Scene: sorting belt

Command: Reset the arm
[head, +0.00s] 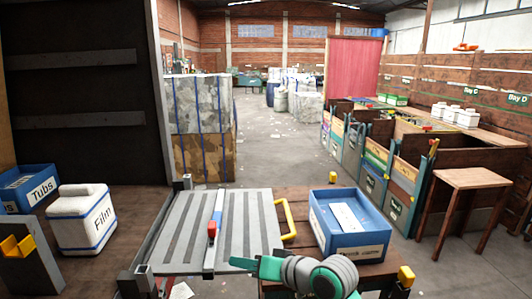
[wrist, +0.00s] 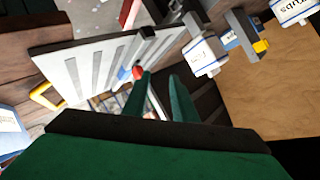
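My arm (head: 325,275) shows at the bottom of the head view, grey and green, reaching left across the front of the bench. My gripper (head: 236,262) is at its left end, low beside the front edge of a grey slatted panel (head: 256,225). In the wrist view my gripper (wrist: 160,76) shows two green fingers standing apart, with nothing between them. The slatted panel (wrist: 85,62) lies beyond the fingertips there, and a small red block (wrist: 138,73) shows close behind the left fingertip.
A blue bin (head: 350,240) stands right of the panel, by a yellow handle (head: 286,218). A white Film container (head: 82,225) and a blue Tubs bin (head: 30,188) stand at left. Bales (head: 200,105) stand behind; a wooden stool (head: 470,180) is at right.

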